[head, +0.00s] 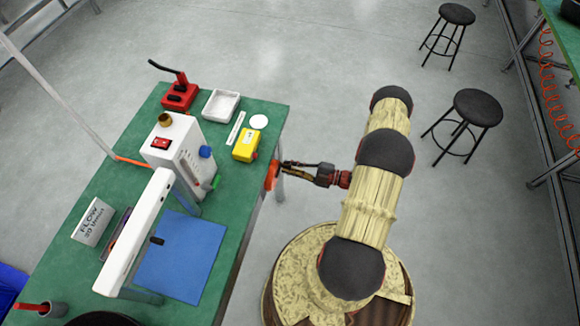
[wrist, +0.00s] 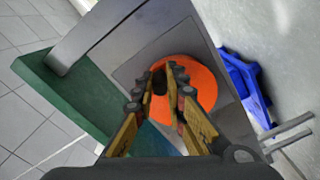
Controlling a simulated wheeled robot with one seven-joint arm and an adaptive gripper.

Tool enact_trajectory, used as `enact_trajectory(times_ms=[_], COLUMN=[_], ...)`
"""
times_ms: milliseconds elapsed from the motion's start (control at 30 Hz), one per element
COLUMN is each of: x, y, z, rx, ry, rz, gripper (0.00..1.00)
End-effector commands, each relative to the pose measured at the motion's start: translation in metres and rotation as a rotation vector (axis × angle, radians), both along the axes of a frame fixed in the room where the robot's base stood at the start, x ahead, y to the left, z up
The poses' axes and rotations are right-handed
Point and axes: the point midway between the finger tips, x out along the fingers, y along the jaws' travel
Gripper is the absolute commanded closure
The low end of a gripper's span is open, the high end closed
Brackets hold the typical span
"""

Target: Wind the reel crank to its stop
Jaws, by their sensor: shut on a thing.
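The reel is an orange disc (head: 272,175) mounted at the right edge of the green bench; in the wrist view its orange face (wrist: 202,82) sits in front of a grey plate. My gripper (head: 285,165) reaches it from the right, with the arm beyond the bench edge. In the wrist view my gripper (wrist: 163,76) is shut on a small dark crank handle (wrist: 159,82), left of the disc's middle. The fingers hide part of the handle and of the disc. The crank's stop cannot be made out.
The green bench (head: 262,120) carries a white machine (head: 172,150), a yellow box (head: 246,145), a white tray (head: 221,105), a red tool (head: 180,95) and a blue mat (head: 182,255). Two black stools (head: 478,107) stand right of my arm. A blue bin (wrist: 243,80) shows beyond the reel.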

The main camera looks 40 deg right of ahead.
Motion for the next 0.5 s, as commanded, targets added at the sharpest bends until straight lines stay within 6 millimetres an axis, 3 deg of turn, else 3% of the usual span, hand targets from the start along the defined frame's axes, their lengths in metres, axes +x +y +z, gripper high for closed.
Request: enact_trajectory(times_ms=[500], x=[0.0002], y=[-0.0007], z=[-0.0041], rx=[0.057], ry=[0.046], rz=[-0.002], gripper=[1.0])
